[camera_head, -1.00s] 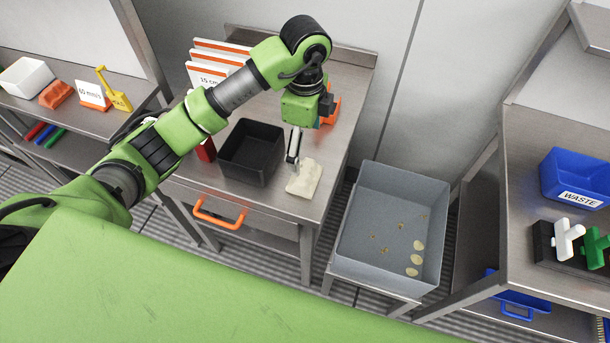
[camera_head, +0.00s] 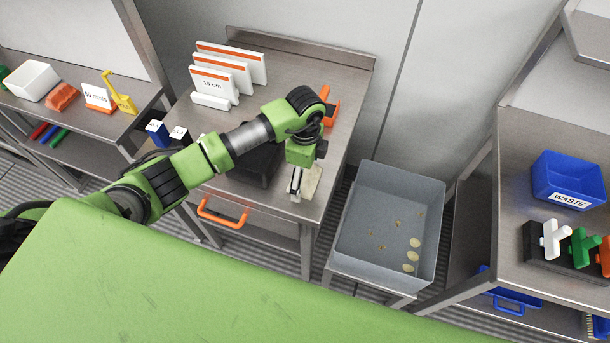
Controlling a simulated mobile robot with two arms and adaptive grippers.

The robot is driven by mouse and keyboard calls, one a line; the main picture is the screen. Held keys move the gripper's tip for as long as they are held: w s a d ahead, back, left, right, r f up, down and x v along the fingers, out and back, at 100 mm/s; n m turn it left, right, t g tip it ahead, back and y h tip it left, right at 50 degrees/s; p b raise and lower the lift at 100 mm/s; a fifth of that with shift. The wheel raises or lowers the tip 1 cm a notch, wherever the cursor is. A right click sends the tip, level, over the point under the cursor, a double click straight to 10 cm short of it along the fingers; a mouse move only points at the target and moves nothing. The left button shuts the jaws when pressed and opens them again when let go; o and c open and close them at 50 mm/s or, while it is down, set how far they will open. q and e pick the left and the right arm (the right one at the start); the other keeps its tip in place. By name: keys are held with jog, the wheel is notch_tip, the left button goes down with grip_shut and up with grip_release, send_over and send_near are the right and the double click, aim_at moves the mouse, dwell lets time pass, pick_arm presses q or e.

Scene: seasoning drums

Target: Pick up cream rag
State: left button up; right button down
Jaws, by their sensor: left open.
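The cream rag (camera_head: 312,183) lies on the steel table (camera_head: 290,208) near its front right corner. My left gripper (camera_head: 296,194) points down over the left part of the rag and covers some of it. The gripper is open. Whether its fingertips touch the rag I cannot tell. My right gripper is not in view.
A black bin (camera_head: 258,170) stands left of the rag, partly behind my arm. White cards (camera_head: 230,70) and an orange item (camera_head: 329,100) are further back. A grey tub (camera_head: 385,225) stands right of the table. A blue waste bin (camera_head: 567,180) is far right.

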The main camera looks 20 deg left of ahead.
pick_arm(q)
jog(key=c, duration=1.2)
jog(key=shift+r, duration=0.1)
jog(key=shift+r, duration=0.55)
jog(key=shift+s+d+r+b, duration=0.55)
jog(key=shift+s+d+r, duration=0.7)
jog(key=shift+s+r, duration=0.75)
jog(key=shift+s+d+r+b, duration=0.6)
jog(key=shift+s+d+r, duration=0.65)
jog(key=shift+s+r, duration=0.7)
jog(key=shift+s+d+r+b, duration=0.55)
jog(key=shift+s+d+r, duration=0.7)
jog(key=shift+s+r, duration=0.75)
